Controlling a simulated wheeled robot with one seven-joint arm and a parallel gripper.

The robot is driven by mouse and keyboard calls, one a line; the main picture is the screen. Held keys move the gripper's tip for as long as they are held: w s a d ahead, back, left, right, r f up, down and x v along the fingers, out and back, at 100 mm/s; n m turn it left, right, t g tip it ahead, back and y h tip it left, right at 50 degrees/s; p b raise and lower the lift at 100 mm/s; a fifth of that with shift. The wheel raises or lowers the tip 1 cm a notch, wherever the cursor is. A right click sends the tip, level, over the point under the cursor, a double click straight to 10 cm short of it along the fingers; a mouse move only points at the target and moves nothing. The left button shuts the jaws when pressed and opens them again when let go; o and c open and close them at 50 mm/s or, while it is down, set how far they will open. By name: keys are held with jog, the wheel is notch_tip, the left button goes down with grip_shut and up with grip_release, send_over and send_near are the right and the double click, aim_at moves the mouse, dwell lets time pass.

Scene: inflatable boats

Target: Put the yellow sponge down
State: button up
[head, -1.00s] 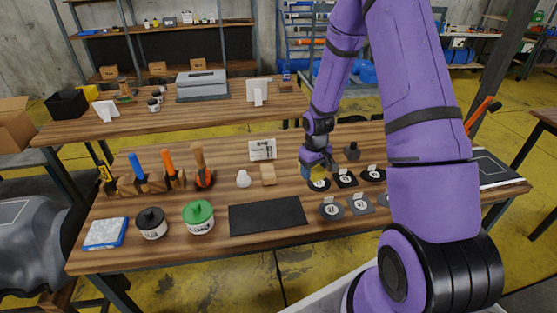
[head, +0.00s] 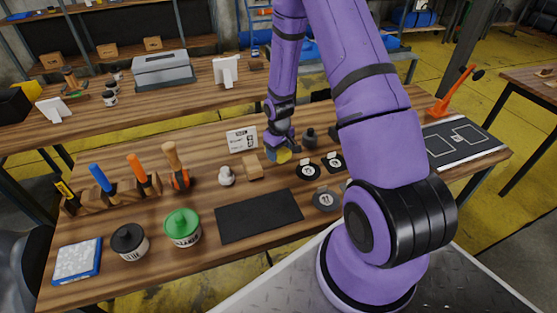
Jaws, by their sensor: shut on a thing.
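The yellow sponge (head: 284,157) is a small yellow piece at the tip of my gripper (head: 279,152), mostly covered by the fingers. My gripper points down and is shut on it, over the middle of the wooden workbench (head: 180,262). Whether the sponge touches the bench top, I cannot tell.
A black mat (head: 258,215) lies in front. A white bulb-shaped thing (head: 226,176), green-lidded tub (head: 183,228) and black-lidded tub (head: 130,242) stand left. Several black discs lie right, partly behind my arm.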

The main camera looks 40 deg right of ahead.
jog(key=shift+f, duration=2.05)
jog(key=shift+s+f, duration=0.1)
jog(key=shift+f, duration=0.05)
jog(key=o, duration=0.9)
